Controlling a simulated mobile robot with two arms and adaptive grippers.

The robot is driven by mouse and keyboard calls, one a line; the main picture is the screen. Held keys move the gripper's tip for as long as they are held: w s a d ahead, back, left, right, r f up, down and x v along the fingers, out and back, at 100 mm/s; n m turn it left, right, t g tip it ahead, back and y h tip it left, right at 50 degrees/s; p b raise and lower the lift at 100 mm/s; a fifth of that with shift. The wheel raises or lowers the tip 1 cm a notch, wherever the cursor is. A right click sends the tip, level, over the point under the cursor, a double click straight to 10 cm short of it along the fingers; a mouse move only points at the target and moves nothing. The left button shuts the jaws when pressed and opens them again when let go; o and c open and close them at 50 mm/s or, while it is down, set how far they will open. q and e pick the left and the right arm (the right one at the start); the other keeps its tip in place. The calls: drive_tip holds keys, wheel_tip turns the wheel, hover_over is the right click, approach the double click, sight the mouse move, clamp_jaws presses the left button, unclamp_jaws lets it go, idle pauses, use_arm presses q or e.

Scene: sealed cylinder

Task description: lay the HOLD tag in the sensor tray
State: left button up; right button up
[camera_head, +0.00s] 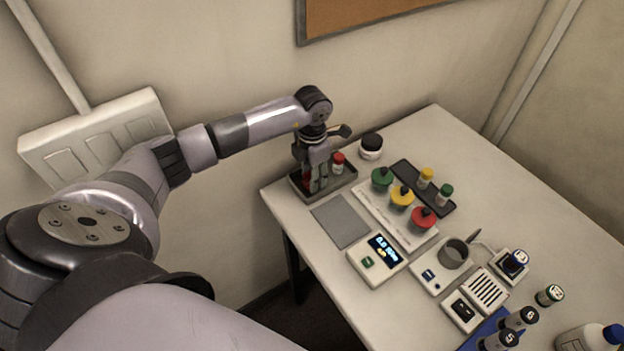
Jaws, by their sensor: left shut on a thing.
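My left gripper (318,188) points down over the dark grey tray (338,186) at the back left corner of the table. It is shut on a small red thing (313,186), which looks like the HOLD tag; only a sliver shows between the fingers and no lettering can be read. The fingertips are low, inside the tray's outline; whether the red thing touches the tray floor cannot be told. A red-capped vial (338,161) stands at the tray's back, just right of the fingers. My right gripper is not in view.
A black-lidded jar (371,146) stands right of the tray. A grey mat (341,221) lies empty in front. A white rack (412,236) holds green, yellow and red knobbed pieces. A display box (378,258) and other devices stand nearer. The table's back right is clear.

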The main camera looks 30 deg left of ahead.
use_arm(q)
drive_tip(key=shift+f, duration=0.55)
drive_tip(key=shift+w+r, duration=0.1)
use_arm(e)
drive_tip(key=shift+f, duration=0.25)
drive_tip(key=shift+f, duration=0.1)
use_arm(q)
drive_tip(key=o, duration=0.6)
drive_tip(key=shift+c, duration=0.2)
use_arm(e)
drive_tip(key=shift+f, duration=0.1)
